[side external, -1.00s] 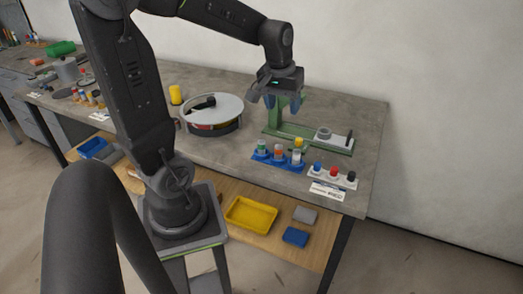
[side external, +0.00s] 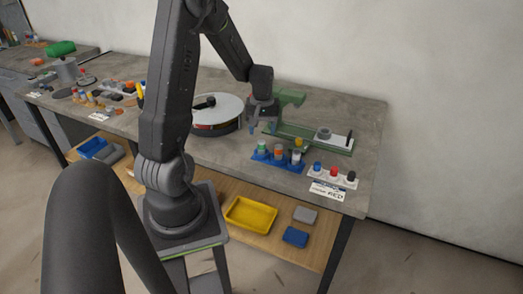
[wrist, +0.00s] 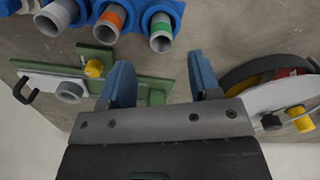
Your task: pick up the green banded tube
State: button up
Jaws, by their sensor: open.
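The green banded tube (side external: 262,147) stands in the left slot of a blue rack (side external: 290,166) on the grey bench. In the wrist view the green banded tube (wrist: 160,32) is the right one of the tubes at the top. An orange banded tube (side external: 279,152) stands beside it, and a third grey tube (side external: 296,156) is at the rack's right end. My gripper (side external: 262,128) is open and empty, above and just behind the green banded tube.
A green fixture (side external: 310,134) with a yellow knob (side external: 299,142) stands behind the rack. A round drum (side external: 217,127) is left of my gripper.

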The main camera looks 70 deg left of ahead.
aim_at(261, 142)
jog(key=shift+s+d+f, duration=0.15)
jog(key=shift+f, duration=2.55)
jog(key=shift+c, duration=0.3)
jog(key=c, duration=1)
jog(key=shift+r, duration=6.55)
jog(key=shift+r, duration=0.1)
